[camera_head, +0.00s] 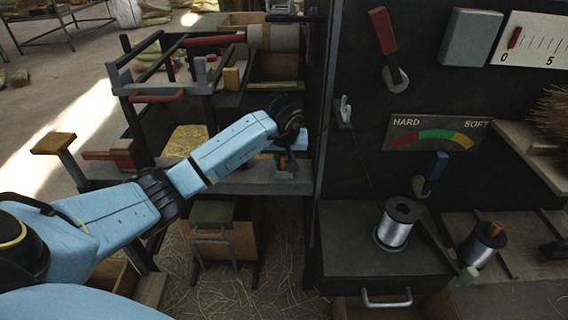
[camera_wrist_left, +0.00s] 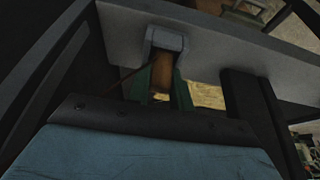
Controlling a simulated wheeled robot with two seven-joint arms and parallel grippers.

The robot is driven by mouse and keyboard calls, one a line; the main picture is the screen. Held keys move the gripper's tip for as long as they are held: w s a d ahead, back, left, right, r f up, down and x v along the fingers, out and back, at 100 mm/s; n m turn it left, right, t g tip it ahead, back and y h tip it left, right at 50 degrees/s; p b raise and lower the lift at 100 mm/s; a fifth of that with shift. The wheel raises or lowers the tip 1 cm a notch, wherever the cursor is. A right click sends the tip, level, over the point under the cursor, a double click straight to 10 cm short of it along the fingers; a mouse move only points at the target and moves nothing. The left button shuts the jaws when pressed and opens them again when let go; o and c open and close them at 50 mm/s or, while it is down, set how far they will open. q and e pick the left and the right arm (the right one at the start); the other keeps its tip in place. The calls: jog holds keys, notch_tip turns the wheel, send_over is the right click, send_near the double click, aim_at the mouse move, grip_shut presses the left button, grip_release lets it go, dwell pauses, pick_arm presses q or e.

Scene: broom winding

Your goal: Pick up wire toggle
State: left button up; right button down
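My left arm reaches in from the left in the head view. Its gripper (camera_head: 286,158) is at the front edge of the grey ledge, by a small grey bracket with a brown piece. I take this to be the wire toggle (camera_head: 283,163), though it is small and partly hidden. In the left wrist view the toggle's brown piece (camera_wrist_left: 161,76) hangs below the grey bracket, between the dark green fingers of my left gripper (camera_wrist_left: 160,92). I cannot tell whether the fingers press on it. My right gripper is not in view.
The grey ledge (camera_head: 240,184) carries the frame of the winding machine. A dark upright panel (camera_head: 350,150) with a white hook (camera_head: 345,110) stands just right of the gripper. A stool (camera_head: 212,212) is below.

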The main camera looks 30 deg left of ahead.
pick_arm(q)
jog(key=shift+c, duration=0.7)
